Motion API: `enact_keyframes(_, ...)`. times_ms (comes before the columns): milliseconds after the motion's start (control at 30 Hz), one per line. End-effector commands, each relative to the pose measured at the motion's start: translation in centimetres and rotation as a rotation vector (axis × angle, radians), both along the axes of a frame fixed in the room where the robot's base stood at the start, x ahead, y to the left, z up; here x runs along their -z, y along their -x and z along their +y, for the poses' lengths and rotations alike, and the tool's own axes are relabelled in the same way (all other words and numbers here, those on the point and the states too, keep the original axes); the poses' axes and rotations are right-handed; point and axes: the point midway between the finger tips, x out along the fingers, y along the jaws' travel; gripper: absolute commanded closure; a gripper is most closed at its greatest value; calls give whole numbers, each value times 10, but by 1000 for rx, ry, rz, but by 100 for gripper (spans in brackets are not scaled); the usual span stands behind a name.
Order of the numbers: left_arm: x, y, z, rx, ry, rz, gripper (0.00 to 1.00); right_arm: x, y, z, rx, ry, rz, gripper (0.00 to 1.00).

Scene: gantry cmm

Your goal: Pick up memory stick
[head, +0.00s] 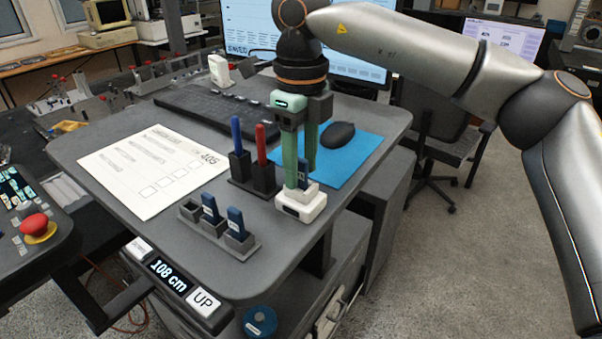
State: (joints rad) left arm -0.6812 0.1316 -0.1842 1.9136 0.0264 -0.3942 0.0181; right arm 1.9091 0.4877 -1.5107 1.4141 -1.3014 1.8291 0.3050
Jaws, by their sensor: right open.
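Several blue memory sticks are on the desk. Two, one (209,207) on the left and one (236,222) on the right, stand upright in a grey slotted holder (247,250). Another blue memory stick (304,169) stands in a small white dock (301,208) near the desk's right edge. My right gripper (301,178) points down over this dock. Its green fingers are open around the stick in the dock, and the near finger hides part of it. I cannot tell whether the fingers touch it. My left gripper is not in view.
A dark pen holder (253,178) with blue and red pens stands just left of the gripper. A mouse (338,135) on a blue mat (358,153), a keyboard (217,114) and a monitor (258,34) lie behind. A paper sheet (135,178) covers the left.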

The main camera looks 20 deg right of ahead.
Motion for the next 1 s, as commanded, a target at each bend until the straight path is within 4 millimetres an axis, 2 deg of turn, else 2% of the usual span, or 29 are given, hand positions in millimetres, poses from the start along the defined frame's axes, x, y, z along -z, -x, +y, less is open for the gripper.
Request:
enact_keyframes(233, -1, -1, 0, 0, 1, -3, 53, 2, 0, 0, 1, -1, -1, 52)
enact_keyframes(667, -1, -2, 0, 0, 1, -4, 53, 1, 0, 0, 1, 0, -1, 100)
enact_keyframes(1000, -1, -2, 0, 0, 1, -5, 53, 1, 0, 0, 1, 0, -1, 100)
